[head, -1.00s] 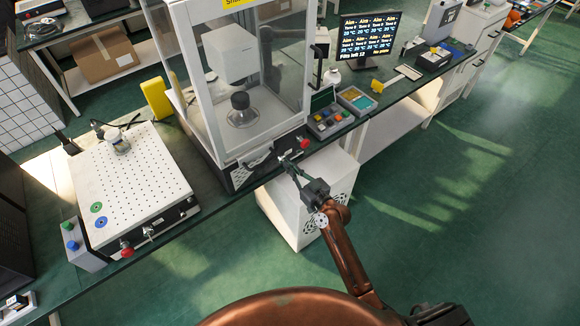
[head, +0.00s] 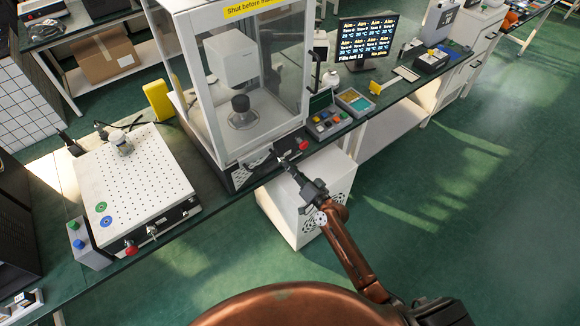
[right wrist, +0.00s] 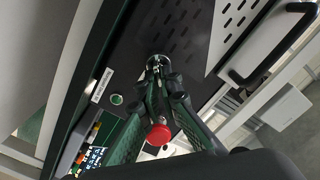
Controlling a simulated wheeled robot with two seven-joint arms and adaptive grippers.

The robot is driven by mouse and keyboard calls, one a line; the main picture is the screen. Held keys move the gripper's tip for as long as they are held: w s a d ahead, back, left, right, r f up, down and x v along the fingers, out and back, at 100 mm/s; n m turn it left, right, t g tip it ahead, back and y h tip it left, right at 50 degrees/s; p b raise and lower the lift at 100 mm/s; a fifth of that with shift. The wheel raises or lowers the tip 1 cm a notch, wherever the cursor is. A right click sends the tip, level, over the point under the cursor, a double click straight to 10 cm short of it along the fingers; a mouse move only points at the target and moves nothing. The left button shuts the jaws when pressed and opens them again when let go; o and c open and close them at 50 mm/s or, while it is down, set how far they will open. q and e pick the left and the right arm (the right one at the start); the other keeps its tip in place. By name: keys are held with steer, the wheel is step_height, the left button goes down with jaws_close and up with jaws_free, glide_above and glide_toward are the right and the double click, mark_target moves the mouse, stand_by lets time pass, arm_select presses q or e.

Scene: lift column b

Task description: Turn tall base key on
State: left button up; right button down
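The tall base (head: 232,172) is the dark base under the tall glass-walled enclosure on the bench. Its front panel fills much of the right wrist view (right wrist: 180,35). A small silver key (right wrist: 156,62) sits in that panel, partly hidden by the fingers. My right gripper (right wrist: 158,74) has its fingertips close together around the key and looks shut on it. In the head view, my right gripper (head: 283,161) reaches the panel's front, left of a red button (head: 302,144). The key itself is too small to make out there. My left gripper is not in view.
In the right wrist view, a green round lamp or button (right wrist: 116,99) and a white label (right wrist: 101,84) are near the key, and the red button (right wrist: 158,135) is close to the fingers. A low perforated-top unit (head: 135,185) stands at left. A white cabinet (head: 300,215) is below.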

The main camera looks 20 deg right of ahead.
steer(key=shift+d+m+p, duration=0.1)
steer(key=shift+m+p, duration=0.2)
steer(key=shift+m, duration=1.4)
steer(key=c, duration=2.2)
jaws_free()
steer(key=shift+f, duration=0.1)
steer(key=shift+o, duration=0.2)
steer(key=v, duration=1.2)
